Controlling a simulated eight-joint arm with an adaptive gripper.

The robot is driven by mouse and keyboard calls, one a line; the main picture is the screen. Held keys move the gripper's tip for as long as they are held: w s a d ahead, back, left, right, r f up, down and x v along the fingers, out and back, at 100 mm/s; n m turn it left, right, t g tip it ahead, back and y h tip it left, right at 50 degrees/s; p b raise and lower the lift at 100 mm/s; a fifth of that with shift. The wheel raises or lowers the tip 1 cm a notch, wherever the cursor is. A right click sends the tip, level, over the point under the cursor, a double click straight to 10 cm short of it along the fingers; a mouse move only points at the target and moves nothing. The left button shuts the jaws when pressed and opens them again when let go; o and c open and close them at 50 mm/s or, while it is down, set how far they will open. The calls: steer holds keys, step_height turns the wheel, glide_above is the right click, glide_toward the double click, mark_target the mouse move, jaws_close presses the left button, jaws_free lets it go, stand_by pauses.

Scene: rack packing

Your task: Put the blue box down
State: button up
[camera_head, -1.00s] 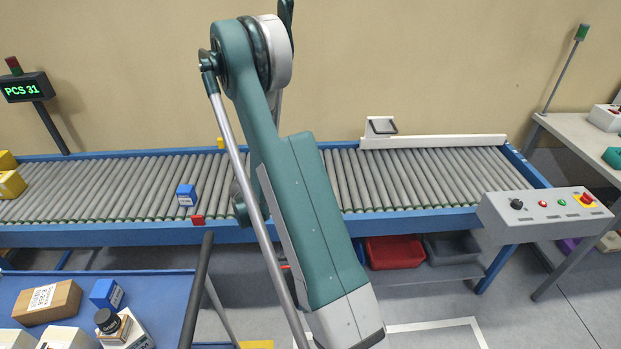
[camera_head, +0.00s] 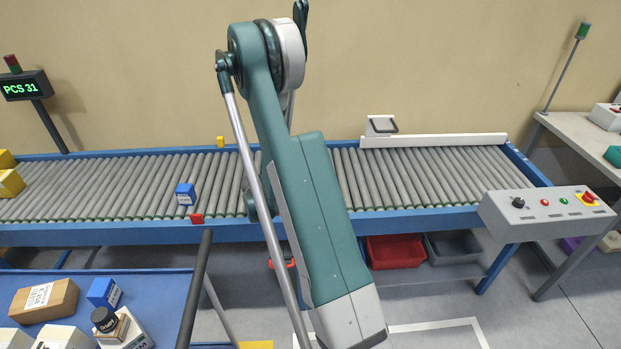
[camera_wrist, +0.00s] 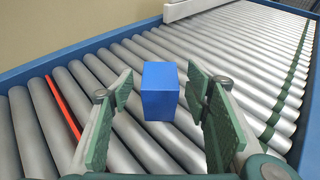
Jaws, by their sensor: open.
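In the wrist view a plain blue box (camera_wrist: 160,92) stands upright at the rollers between the two green fingers of my gripper (camera_wrist: 158,100). The fingers are spread, with a visible gap on each side of the box. Whether its underside touches the rollers is hard to tell. In the head view my arm hides my gripper. A blue box with a white label (camera_head: 185,194) sits on the conveyor left of my arm; I cannot tell whether it is the same one. Another blue box (camera_head: 104,292) lies on the blue table at lower left.
The roller conveyor (camera_head: 420,180) runs across, with a white guide (camera_head: 440,141) at its back right. A red strip (camera_wrist: 62,108) crosses the rollers left of my gripper. A control box (camera_head: 545,212) stands at the front right. Yellow boxes (camera_head: 10,183) sit at the far left.

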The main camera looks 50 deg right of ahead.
steer(key=shift+x, duration=1.1)
steer(key=shift+c, duration=0.4)
steer(key=c, duration=1)
steer(key=shift+r, duration=0.1)
steer(key=shift+c, duration=0.2)
steer(key=shift+r+p, duration=1.15)
steer(key=shift+r, duration=3.8)
